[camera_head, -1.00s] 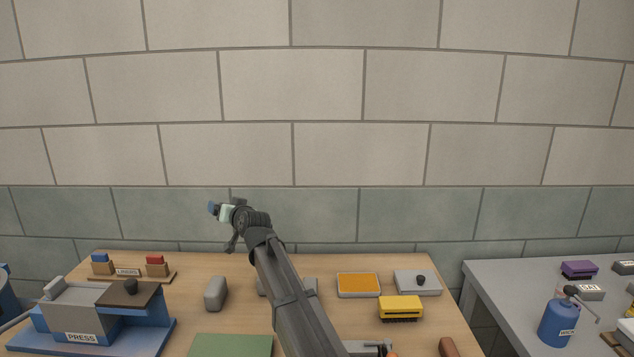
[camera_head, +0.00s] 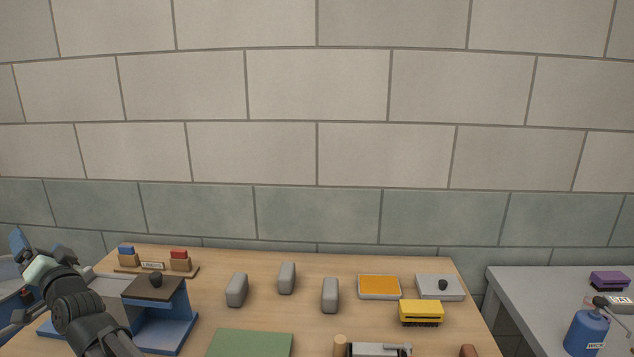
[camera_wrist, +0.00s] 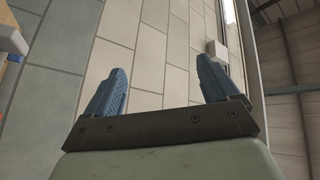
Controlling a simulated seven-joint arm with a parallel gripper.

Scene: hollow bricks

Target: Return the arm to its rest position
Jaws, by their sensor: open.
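My gripper (camera_wrist: 158,92) shows in the wrist view with its two blue fingers apart and nothing between them. Wall tiles fill the gap between the fingers.
A grey side table (camera_head: 515,290) with a blue bottle (camera_head: 586,334) stands right.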

